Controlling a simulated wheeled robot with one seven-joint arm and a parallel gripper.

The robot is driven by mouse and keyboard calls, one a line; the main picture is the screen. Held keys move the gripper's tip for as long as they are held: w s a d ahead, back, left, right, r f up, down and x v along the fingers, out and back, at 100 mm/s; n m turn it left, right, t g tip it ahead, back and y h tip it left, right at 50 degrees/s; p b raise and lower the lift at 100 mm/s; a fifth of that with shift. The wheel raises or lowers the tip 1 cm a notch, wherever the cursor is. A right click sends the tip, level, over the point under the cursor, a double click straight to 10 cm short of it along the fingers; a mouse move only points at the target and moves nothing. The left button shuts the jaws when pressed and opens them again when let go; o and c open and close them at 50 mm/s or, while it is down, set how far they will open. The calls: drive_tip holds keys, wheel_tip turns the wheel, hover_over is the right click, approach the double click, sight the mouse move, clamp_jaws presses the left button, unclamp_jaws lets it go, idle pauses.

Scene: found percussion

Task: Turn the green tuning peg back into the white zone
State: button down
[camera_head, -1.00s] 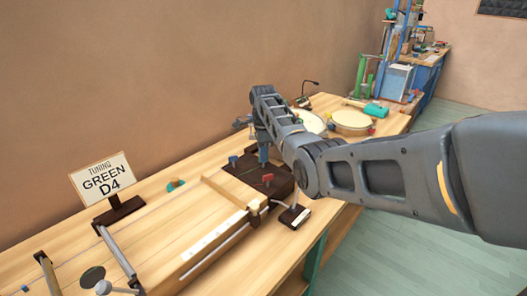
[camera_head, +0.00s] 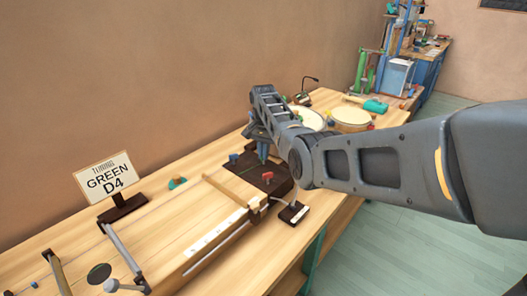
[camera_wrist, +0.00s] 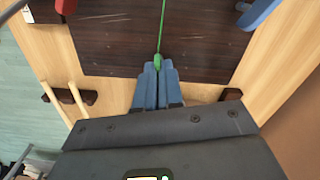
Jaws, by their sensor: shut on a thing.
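The green tuning peg (camera_wrist: 157,62) shows in the wrist view between my fingertips, with a green string running up from it over the dark peg board (camera_wrist: 100,45). My gripper (camera_wrist: 157,70) has its blue fingers shut on the peg, which they mostly hide. In the head view my gripper (camera_head: 262,152) reaches down onto the dark board (camera_head: 245,168), and the green peg is hidden there. I cannot make out the white zone around the peg. A sign reading "TUNING GREEN D4" (camera_head: 107,180) stands at the left.
A red peg (camera_head: 267,177) and a blue peg (camera_head: 233,157) stand on the board near my gripper. A long wooden instrument (camera_head: 215,235) lies in front, with a small stand (camera_head: 293,212) to its right. Drums (camera_head: 350,118) sit farther back.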

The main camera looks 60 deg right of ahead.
drive_tip(key=n, duration=0.6)
drive_tip(key=shift+p, duration=0.3)
drive_tip(key=n, duration=0.6)
drive_tip(key=shift+n, duration=0.4)
drive_tip(key=n, duration=0.6)
drive_tip(key=shift+p, duration=0.3)
drive_tip(key=n, duration=0.5)
drive_tip(key=shift+n, duration=0.5)
drive_tip(key=shift+r, duration=0.1)
drive_tip(key=c, duration=1.3)
unclamp_jaws()
